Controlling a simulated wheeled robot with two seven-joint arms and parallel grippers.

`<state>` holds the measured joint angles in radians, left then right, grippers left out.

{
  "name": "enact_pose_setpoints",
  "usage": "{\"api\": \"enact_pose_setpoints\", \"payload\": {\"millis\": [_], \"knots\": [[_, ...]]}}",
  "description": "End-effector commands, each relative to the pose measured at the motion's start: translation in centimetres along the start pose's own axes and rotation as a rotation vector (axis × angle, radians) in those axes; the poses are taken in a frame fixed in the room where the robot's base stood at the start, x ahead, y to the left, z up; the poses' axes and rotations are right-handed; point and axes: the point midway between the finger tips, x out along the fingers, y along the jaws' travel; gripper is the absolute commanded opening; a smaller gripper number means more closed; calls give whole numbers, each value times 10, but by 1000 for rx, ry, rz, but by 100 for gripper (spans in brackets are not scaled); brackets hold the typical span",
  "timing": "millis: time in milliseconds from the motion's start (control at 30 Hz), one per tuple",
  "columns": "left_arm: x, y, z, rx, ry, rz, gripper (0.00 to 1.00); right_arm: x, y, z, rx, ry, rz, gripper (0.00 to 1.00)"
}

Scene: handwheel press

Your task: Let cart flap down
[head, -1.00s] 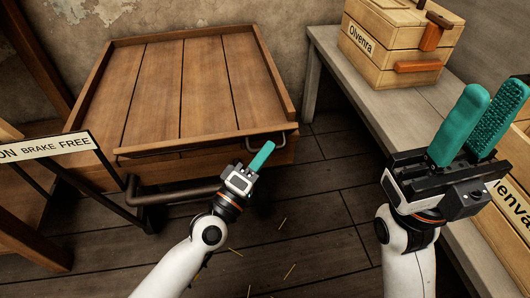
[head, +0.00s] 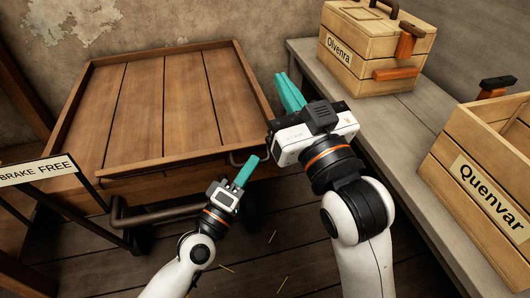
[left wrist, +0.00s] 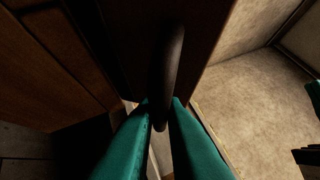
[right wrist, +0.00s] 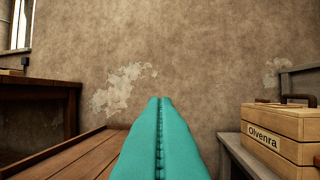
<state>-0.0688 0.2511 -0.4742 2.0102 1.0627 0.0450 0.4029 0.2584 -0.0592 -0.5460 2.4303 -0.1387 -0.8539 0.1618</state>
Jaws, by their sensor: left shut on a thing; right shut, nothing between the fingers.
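The wooden cart (head: 160,105) has a low rim around its plank bed, and its front side faces me. My left gripper (head: 248,172) is at the cart's front right corner. In the left wrist view its green fingers (left wrist: 160,105) are shut on a dark curved handle (left wrist: 168,65), which stands off a dark wooden panel. In the head view only a little of the handle (head: 233,158) shows by the fingertips. I cannot tell the flap's edges apart from the front.
A grey bench (head: 395,115) runs along the right, with the Olvenra crate (head: 375,50) and the open Quenvar crate (head: 485,165) on it. A brake sign (head: 38,170) stands at left. A brown push bar (head: 170,215) runs below the cart's front. The floor in front is clear.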

Motion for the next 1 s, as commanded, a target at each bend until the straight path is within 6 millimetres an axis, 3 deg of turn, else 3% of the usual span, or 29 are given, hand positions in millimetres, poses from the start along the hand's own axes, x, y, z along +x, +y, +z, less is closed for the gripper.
{"api": "enact_pose_setpoints", "payload": {"millis": [233, 500, 767, 1000], "knots": [[0, 0, 2, 2, -4, -2, 0, -7, 15, -50, 13, 368, -34, 0], [0, 0, 2, 2, -4, -2, 0, -40, 23, -91, 7, 719, -104, 0], [0, 0, 2, 2, -4, -2, 0, -60, 24, -105, -1, 872, -144, 0], [0, 0, 2, 2, -4, -2, 0, -46, 20, -127, -3, 889, -152, 0]]}}
